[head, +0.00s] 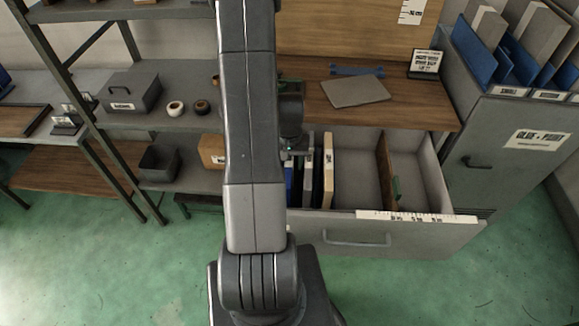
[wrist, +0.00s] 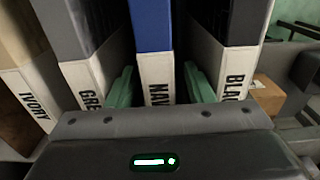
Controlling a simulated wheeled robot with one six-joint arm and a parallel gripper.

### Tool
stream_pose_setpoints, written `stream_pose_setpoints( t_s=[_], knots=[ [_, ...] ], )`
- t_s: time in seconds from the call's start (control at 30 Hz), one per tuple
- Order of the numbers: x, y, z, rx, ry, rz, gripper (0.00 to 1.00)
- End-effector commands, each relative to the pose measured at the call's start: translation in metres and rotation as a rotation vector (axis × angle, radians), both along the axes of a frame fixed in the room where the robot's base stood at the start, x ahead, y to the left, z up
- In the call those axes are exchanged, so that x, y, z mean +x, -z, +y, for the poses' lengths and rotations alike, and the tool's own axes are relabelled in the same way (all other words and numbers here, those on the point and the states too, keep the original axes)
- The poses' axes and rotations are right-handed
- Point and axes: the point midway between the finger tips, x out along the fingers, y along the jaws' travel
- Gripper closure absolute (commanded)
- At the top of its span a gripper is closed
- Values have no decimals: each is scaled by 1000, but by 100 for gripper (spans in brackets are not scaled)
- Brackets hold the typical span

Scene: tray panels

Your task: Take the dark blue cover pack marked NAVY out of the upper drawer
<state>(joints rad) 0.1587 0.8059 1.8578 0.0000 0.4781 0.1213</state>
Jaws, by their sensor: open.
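The dark blue NAVY pack (wrist: 153,70) stands upright with its white spine label facing the wrist camera. In the head view a blue strip of it (head: 289,178) shows beside my arm in the open upper drawer (head: 440,238). My gripper (wrist: 160,87) is open, with one green finger on each side of the NAVY pack; I cannot tell whether they touch it. The left finger is between NAVY and the grey pack (wrist: 88,75), the right between NAVY and the BLACK pack (wrist: 235,70). My arm hides much of the gripper in the head view.
An IVORY pack (wrist: 28,90) stands beyond the grey one. The wooden worktop (head: 425,112) overhangs the drawer's back.

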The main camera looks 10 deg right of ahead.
Motion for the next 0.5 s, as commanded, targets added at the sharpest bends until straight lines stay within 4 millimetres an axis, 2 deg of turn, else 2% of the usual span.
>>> stream_pose_setpoints(
  t_s=[0.2,0.5],
  knots=[
    [0,21,0,0,0,1,53],
    [0,28,0,0,0,-1,53]
  ],
)
